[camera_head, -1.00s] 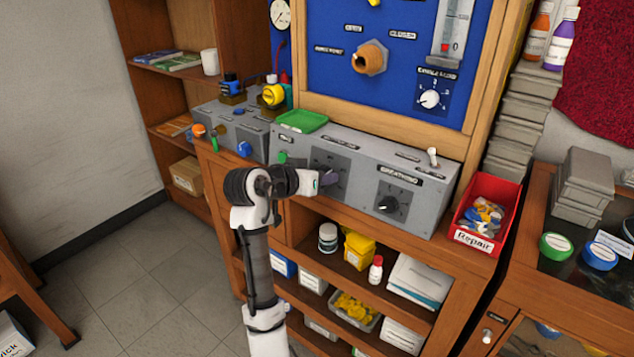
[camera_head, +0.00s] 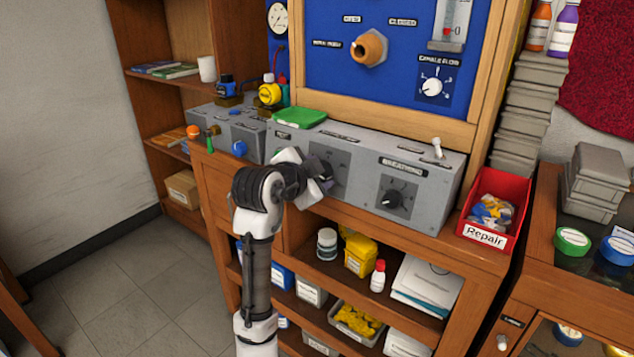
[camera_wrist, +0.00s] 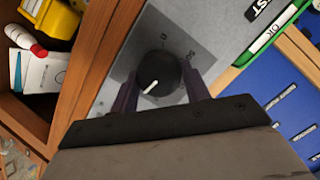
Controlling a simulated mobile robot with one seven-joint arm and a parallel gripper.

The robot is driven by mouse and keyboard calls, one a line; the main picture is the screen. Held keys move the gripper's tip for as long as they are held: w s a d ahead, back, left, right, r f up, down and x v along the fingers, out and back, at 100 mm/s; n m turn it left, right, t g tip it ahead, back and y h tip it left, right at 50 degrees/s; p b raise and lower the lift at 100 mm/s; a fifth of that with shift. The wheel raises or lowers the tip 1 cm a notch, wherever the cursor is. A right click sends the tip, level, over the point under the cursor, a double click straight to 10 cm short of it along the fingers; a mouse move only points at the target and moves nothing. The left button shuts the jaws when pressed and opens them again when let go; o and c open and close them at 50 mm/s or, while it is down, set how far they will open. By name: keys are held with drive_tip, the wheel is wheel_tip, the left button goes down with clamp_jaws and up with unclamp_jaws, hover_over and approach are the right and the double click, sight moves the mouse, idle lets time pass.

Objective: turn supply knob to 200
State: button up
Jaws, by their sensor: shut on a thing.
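The black knob (camera_wrist: 160,73) with a white pointer line sits on a grey panel in the wrist view. Its pointer faces the lower left of that view. A "0" mark shows above it and a partly hidden number to its right. My gripper (camera_wrist: 163,86) has its two dark purple fingers on either side of the knob, shut on it. In the head view my gripper (camera_head: 324,172) is at the middle dial plate (camera_head: 333,157) of the grey console, and mostly hides the knob there. The label of this knob cannot be read.
The knob marked "BREATHING" (camera_head: 393,199) is to the right on the same console (camera_head: 440,172). A green tray (camera_head: 299,117) lies on top, and a lever switch (camera_head: 437,146) stands at the right. The red Repair bin (camera_head: 495,210) is beyond. Open shelves with bottles are below.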

drive_tip(key=shift+f+m+t+b, duration=0.1)
drive_tip(key=shift+m+t+b, duration=0.4)
drive_tip(key=shift+m+b, duration=1.3)
drive_tip(key=shift+m, duration=0.3)
drive_tip(key=o, duration=1)
drive_tip(key=shift+s, duration=0.15)
drive_tip(key=v, duration=1.3)
drive_tip(key=shift+s+r, duration=0.25)
drive_tip(key=shift+s, duration=0.1)
